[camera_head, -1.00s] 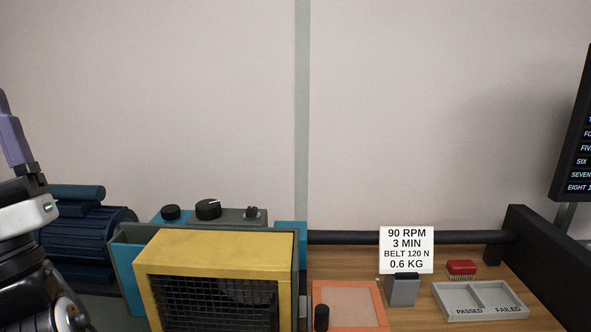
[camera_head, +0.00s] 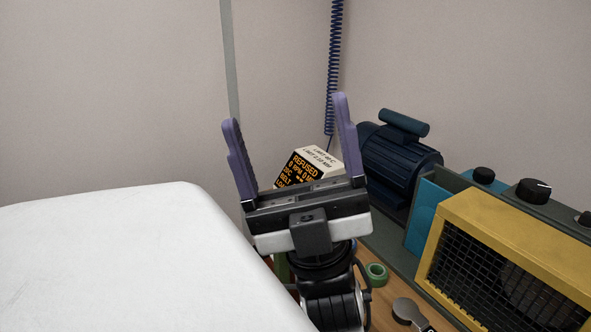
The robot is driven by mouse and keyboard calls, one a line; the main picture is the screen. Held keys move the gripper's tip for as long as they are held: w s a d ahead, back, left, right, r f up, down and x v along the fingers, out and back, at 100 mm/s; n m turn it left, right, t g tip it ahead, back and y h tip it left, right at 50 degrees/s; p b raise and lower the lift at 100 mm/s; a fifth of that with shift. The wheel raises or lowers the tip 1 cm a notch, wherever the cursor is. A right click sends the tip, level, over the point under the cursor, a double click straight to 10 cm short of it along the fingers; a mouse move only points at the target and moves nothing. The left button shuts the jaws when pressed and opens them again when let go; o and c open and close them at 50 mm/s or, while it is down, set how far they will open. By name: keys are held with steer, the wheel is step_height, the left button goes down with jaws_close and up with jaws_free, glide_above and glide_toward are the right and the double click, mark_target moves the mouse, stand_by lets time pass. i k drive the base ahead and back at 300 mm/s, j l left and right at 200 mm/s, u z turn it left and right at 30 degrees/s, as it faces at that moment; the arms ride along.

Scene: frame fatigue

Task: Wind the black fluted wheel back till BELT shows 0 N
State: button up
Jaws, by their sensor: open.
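A display box (camera_head: 297,170) stands behind my gripper (camera_head: 285,110). Its orange text reads REFUSED, 0 RPM and BELT; the BELT value and lower lines are hidden by my gripper. My gripper points up with its two purple fingers wide apart and nothing between them. Dark knobs sit on the machine at right: a small one (camera_head: 483,175), a larger one with a white mark (camera_head: 534,191), and one cut by the right edge (camera_head: 586,217). I cannot tell whether any of these is the black fluted wheel. My gripper is left of them, apart.
A dark blue motor (camera_head: 402,165) stands right of my gripper, beside the machine's yellow mesh guard (camera_head: 490,215). A green ring (camera_head: 377,274) and a round-headed grey item (camera_head: 406,311) are low on the bench. A coiled blue cable (camera_head: 334,70) hangs behind.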

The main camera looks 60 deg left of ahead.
mark_target(533, 191)
steer(key=i+u, duration=0.25)
steer(key=i, duration=0.2)
steer(key=i+u, duration=0.3)
steer(key=i, duration=0.2)
